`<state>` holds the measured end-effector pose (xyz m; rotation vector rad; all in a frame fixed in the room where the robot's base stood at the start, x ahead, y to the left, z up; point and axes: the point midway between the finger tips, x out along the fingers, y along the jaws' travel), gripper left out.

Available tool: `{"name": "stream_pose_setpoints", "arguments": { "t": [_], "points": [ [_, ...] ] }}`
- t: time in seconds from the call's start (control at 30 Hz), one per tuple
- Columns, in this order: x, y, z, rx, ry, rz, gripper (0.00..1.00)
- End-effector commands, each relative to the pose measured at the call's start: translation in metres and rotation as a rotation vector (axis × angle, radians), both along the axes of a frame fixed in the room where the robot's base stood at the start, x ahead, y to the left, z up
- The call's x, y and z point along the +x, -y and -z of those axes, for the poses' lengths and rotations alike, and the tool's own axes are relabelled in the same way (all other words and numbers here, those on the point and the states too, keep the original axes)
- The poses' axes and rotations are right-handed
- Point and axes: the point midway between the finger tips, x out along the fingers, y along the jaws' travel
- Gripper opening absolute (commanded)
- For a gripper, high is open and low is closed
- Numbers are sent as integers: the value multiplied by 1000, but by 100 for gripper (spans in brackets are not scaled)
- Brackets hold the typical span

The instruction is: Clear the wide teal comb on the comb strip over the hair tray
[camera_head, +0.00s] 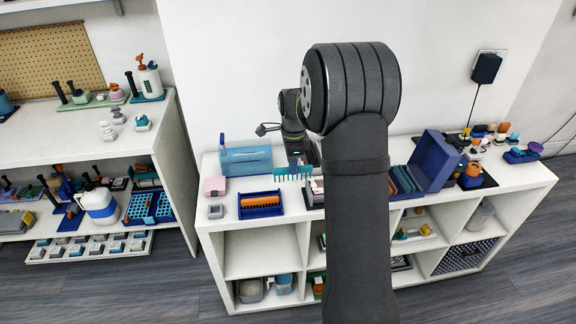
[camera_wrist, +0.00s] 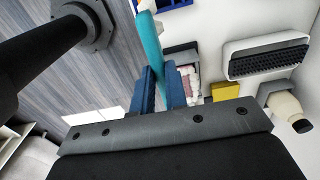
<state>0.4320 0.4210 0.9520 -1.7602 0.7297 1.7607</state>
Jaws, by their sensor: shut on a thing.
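The wide teal comb (camera_head: 292,175) is held by my gripper (camera_head: 293,163) above the white counter, its teeth pointing down in the head view. A dark grey tray (camera_wrist: 181,48) with pale pinkish tufts, perhaps the hair tray, lies beside the fingers. A white block with a dark bristled strip (camera_wrist: 268,57), perhaps the comb strip, is to its right. The comb appears apart from both.
A blue tray with an orange brush (camera_head: 260,203) stands left of the gripper, with a pale blue box (camera_head: 246,160) behind. A pink block (camera_head: 214,186) and small grey box (camera_head: 215,211) are further left. A yellow block (camera_wrist: 224,91) is near the grey tray. My arm hides the middle counter.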

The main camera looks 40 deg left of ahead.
Motion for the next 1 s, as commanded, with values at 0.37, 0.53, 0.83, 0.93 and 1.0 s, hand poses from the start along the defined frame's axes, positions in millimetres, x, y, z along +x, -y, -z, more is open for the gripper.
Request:
{"name": "stream_pose_setpoints", "arguments": {
  "t": [0.37,0.53,0.83,0.93,1.0],
  "points": [
    [6,-1,0,8,6,1,0],
    [50,-8,-3,71,54,5,0],
    [145,-13,-14,192,184,4,0],
    [158,-12,-15,208,205,1,0],
    [163,-12,-14,214,212,1,0]
  ]
}}
